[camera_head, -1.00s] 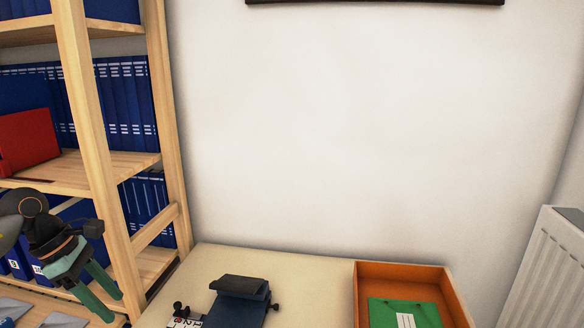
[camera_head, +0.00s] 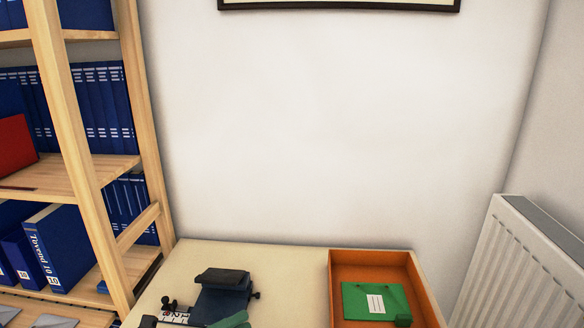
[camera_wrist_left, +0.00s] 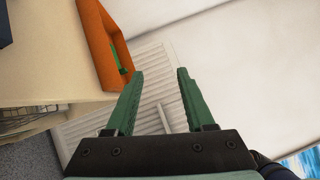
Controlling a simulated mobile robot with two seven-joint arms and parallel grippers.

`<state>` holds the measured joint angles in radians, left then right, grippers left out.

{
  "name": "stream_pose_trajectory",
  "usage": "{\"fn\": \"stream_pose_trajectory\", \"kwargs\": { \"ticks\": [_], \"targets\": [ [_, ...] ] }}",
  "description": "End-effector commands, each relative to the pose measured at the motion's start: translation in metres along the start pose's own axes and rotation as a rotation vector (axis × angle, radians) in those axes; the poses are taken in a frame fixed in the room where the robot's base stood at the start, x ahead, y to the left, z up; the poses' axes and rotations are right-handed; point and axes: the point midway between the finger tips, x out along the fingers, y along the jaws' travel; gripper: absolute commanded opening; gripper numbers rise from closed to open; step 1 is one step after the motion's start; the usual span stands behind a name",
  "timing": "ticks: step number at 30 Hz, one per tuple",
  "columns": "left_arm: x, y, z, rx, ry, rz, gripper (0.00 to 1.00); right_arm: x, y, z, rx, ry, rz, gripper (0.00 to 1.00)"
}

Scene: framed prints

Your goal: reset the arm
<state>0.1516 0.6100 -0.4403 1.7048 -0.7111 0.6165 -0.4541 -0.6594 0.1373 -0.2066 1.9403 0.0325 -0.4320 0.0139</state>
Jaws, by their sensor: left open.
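My left gripper (camera_wrist_left: 158,72) is open, with its two green fingers apart and nothing between them in the left wrist view. In the head view, green parts of the left gripper (camera_head: 200,321) show at the bottom edge, in front of a dark blue device (camera_head: 222,291) on the table. Most of the left arm is outside the head view. I do not see my right gripper.
A cream table (camera_head: 190,262) stands against the wall. A wooden shelf (camera_head: 152,120) with blue binders is at left, a white radiator (camera_head: 510,265) at right. A framed print (camera_head: 340,6) hangs above.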

Motion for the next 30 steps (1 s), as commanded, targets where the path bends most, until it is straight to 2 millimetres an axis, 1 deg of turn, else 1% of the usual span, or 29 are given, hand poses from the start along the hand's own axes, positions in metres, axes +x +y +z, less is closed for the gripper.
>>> {"fn": "stream_pose_trajectory", "kwargs": {
  "ticks": [1, 2, 4, 5, 6, 8, 9, 11, 12, 14, 15, 18, 21, 24, 30],
  "targets": [
    [-0.003, 0.005, -0.003, -0.168, -0.109, -0.010, 0.54, -0.006, 0.000, -0.005, 0.002, 0.000, 0.003, 0.50],
    [-0.006, 0.010, -0.003, -0.265, -0.177, -0.012, 0.54, -0.008, 0.001, -0.006, 0.003, 0.000, 0.004, 0.50],
    [-0.020, 0.028, -0.004, -0.499, -0.337, -0.008, 0.54, -0.012, 0.002, -0.007, 0.005, -0.003, 0.008, 0.50],
    [-0.027, 0.038, -0.007, -0.600, -0.407, -0.003, 0.54, -0.014, 0.003, -0.007, 0.005, -0.005, 0.010, 0.50],
    [-0.039, 0.051, -0.011, -0.736, -0.500, 0.005, 0.54, -0.016, 0.004, -0.008, 0.006, -0.008, 0.013, 0.50],
    [-0.059, 0.074, -0.024, -0.941, -0.643, 0.024, 0.54, -0.020, 0.005, -0.009, 0.007, -0.011, 0.016, 0.50],
    [-0.074, 0.089, -0.036, -1.076, -0.737, 0.038, 0.54, -0.022, 0.005, -0.010, 0.008, -0.013, 0.018, 0.50],
    [-0.098, 0.111, -0.058, -1.267, -0.876, 0.063, 0.54, -0.024, 0.005, -0.011, 0.008, -0.014, 0.019, 0.50],
    [-0.114, 0.124, -0.075, -1.387, -0.964, 0.080, 0.54, -0.026, 0.005, -0.013, 0.008, -0.013, 0.020, 0.50],
    [-0.134, 0.139, -0.102, -1.545, -1.082, 0.106, 0.54, -0.028, 0.006, -0.015, 0.009, -0.010, 0.020, 0.50],
    [-0.146, 0.146, -0.119, -1.630, -1.149, 0.122, 0.54, -0.029, 0.006, -0.017, 0.009, -0.007, 0.021, 0.50],
    [-0.167, 0.157, -0.152, -1.783, -1.271, 0.151, 0.54, -0.030, 0.006, -0.019, 0.009, -0.003, 0.022, 0.50],
    [-0.178, 0.162, -0.171, -1.865, -1.337, 0.167, 0.54, -0.031, 0.006, -0.020, 0.009, -0.003, 0.023, 0.50],
    [-0.181, 0.164, -0.177, -1.892, -1.359, 0.174, 0.54, -0.031, 0.006, -0.020, 0.009, -0.003, 0.023, 0.50],
    [-0.181, 0.164, -0.177, -1.891, -1.358, 0.176, 0.54, -0.031, 0.007, -0.019, 0.010, -0.004, 0.024, 0.50]
  ]
}}
